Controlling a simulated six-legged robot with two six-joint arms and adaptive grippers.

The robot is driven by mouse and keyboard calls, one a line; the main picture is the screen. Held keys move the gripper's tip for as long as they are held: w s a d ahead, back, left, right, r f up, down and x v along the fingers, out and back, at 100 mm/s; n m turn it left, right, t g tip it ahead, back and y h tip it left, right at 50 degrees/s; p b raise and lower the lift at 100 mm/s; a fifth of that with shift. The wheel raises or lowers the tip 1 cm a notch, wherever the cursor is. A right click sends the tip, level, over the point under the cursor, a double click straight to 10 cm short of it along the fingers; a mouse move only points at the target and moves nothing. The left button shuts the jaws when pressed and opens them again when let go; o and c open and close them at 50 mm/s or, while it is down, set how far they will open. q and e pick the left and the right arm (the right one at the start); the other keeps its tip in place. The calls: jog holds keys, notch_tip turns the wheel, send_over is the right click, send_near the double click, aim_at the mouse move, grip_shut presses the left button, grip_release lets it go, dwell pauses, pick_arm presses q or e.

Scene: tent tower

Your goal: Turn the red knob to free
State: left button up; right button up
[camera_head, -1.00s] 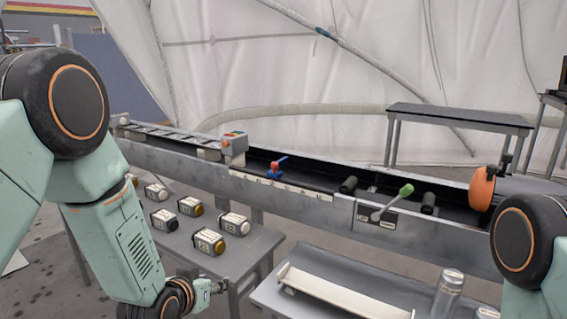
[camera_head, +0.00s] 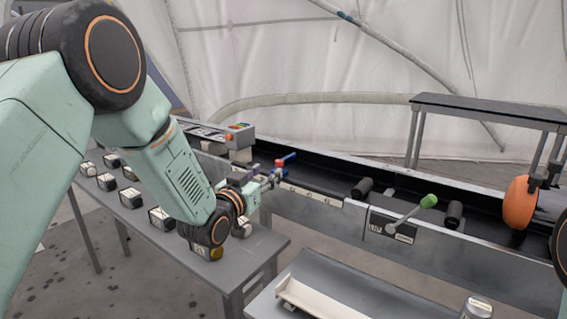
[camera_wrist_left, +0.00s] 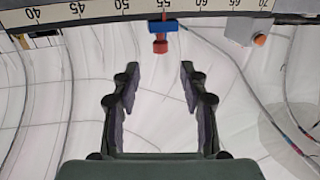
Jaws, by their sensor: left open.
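In the left wrist view the red knob (camera_wrist_left: 160,46) hangs from the blue block (camera_wrist_left: 164,25) beside a numbered scale, close to the 55 mark. My left gripper (camera_head: 270,178) is at the rail, near the knob. In the wrist view its fingers (camera_wrist_left: 160,72) are apart and empty. The knob shows beyond the fingertips, roughly centred between them, not enclosed. My right gripper is out of view.
The long conveyor (camera_head: 330,210) carries a control box (camera_head: 240,135) with coloured buttons and a green-tipped lever (camera_head: 428,201). An orange disc (camera_head: 520,202) stands at right.

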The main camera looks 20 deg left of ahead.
aim_at(278, 163)
pick_arm(q)
jog(key=w, duration=0.3)
jog(key=w+b, duration=0.1)
jog(key=w, duration=0.1)
jog(key=shift+w+d+f, duration=0.15)
jog(key=shift+d, duration=0.25)
jog(key=shift+w, duration=0.35)
jog(key=shift+w+r, duration=0.2)
jog(key=shift+w+d+f, duration=0.1)
jog(key=shift+w+d, duration=0.05)
jog(key=shift+w, duration=0.25)
jog(key=shift+s, duration=0.2)
jog(key=c, duration=0.3)
jog(key=shift+w, duration=0.1)
grip_shut()
